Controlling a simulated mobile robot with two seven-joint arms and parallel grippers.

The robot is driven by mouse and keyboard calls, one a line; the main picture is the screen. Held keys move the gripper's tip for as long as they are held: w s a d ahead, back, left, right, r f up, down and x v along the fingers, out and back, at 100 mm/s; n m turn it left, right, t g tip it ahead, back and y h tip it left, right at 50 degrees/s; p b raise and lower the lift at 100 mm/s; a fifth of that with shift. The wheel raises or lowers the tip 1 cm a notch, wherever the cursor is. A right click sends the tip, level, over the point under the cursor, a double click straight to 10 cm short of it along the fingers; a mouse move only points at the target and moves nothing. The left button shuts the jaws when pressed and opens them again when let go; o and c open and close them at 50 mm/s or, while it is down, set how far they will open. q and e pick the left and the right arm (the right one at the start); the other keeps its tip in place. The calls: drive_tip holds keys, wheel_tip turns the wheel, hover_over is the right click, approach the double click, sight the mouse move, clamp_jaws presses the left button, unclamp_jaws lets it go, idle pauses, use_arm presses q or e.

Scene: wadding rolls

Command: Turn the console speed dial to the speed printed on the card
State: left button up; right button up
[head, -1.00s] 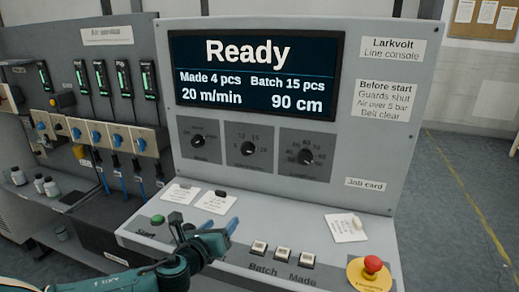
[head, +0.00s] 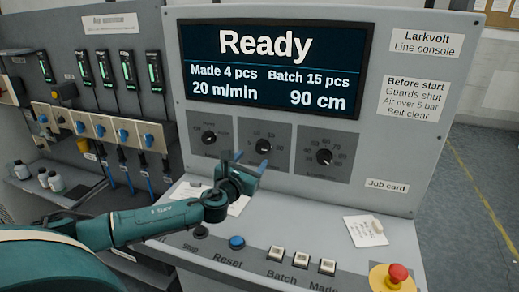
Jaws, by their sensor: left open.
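The line console's upright panel carries three black dials on grey plates. The middle dial (head: 263,146) has numbers around it, too small to read surely. The left dial (head: 208,138) and right dial (head: 324,156) flank it. The screen (head: 275,65) reads "Ready", "20 m/min" and "90 cm". A small card (head: 362,232) lies on the desk at right, its print unreadable, below the "Job card" label (head: 387,186). My left gripper (head: 246,163) is open and empty, just below and in front of the middle dial, covering part of its plate. My right gripper is out of view.
On the desk are a blue Reset button (head: 237,242), a Batch button (head: 275,252), a Made button (head: 325,266) and a red emergency knob (head: 397,273). Other cards (head: 188,191) lie partly behind my arm. Valves and gauges (head: 100,128) stand at left.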

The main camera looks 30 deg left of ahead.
sight(261, 149)
use_arm(q)
drive_tip(key=w, duration=0.3)
drive_tip(key=w+a, duration=0.1)
drive_tip(key=w, duration=0.1)
drive_tip(key=shift+w, duration=0.25)
drive_tip(key=shift+w+a, duration=0.1)
drive_tip(key=shift+w, duration=0.4)
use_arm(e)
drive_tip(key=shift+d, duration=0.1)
use_arm(q)
drive_tip(key=c, duration=1)
